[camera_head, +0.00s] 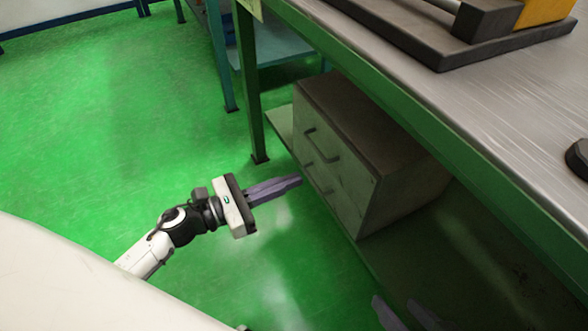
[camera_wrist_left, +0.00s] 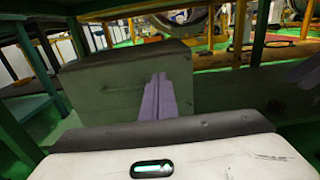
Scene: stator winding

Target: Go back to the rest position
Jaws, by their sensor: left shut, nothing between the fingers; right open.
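My left gripper (camera_head: 299,180) reaches in from the left in the head view, over the green floor. Its purple fingers are closed together with nothing between them, and they point at the drawer cabinet below the workbench. The left wrist view shows the same closed fingers (camera_wrist_left: 158,78) in front of the cabinet. My right gripper (camera_head: 394,301) shows only as two purple fingertips at the bottom edge of the head view. They stand apart with nothing seen between them. The rest of the right arm is out of view.
The drawer cabinet (camera_head: 335,160) stands on the low shelf of a green-framed workbench (camera_head: 440,75). The metal top carries a dark base plate (camera_head: 450,50) and a dark object (camera_head: 577,158). A bench leg (camera_head: 247,90) stands behind my left gripper. Green floor at left is clear.

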